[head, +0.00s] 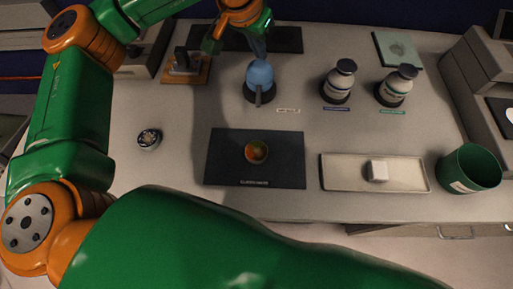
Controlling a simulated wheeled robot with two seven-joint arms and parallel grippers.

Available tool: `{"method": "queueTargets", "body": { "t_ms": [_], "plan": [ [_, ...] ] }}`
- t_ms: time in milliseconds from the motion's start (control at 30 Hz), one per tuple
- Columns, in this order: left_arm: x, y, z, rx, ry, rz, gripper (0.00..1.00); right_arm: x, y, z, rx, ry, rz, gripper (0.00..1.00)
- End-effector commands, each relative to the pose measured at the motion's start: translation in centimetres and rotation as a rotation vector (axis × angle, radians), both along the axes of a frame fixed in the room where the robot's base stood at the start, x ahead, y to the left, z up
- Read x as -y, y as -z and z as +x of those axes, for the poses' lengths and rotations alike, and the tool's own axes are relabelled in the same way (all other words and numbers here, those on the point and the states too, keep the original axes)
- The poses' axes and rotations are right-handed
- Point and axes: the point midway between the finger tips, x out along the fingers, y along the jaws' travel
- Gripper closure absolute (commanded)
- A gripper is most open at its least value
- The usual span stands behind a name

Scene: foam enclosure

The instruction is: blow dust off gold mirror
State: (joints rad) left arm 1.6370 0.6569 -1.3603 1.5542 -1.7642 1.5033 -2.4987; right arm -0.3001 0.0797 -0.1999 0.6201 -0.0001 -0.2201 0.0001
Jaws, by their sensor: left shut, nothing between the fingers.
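The gold mirror (257,151) is a small round disc with orange and greenish reflections. It lies near the middle of a dark mat (225,172) at the front of the bench. A blue bulb blower (260,74) with a dark nozzle pointing toward me stands behind the mat. My left gripper (258,50) comes down from the top of the head view, just behind and above the blower's bulb. It is shut and empty; I cannot tell whether it touches the bulb. My right gripper is not in view.
Two capped bottles (340,82) (396,87) stand right of the blower. A small round container (149,138) sits left. A wooden stand (183,72) is at back left.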

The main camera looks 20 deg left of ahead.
Motion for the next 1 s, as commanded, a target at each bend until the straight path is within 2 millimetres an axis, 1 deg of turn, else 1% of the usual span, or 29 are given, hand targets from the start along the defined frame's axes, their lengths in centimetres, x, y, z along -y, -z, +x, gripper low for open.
{"method": "queueTargets", "body": {
  "t_ms": [200, 267, 367, 500, 700, 1000],
  "plan": [
    [0.0, 0.0, 0.0, 0.000, 0.000, 0.000, 1.00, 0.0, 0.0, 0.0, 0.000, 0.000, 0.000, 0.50],
    [0.0, -0.3, 0.0, 0.000, 0.000, 0.000, 1.00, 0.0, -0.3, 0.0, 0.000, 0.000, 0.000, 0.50],
    [0.0, -1.5, 0.0, 0.001, 0.000, 0.000, 1.00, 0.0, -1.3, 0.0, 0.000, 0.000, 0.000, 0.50],
    [0.0, -3.7, 0.0, 0.000, 0.000, 0.000, 1.00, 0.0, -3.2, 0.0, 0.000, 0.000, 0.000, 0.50],
    [0.0, -6.2, 0.0, 0.000, 0.000, 0.000, 1.00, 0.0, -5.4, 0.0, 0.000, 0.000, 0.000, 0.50],
    [0.0, -6.0, 0.0, 0.000, 0.000, 0.000, 1.00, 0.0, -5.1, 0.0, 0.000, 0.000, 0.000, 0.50]
  ]
}}
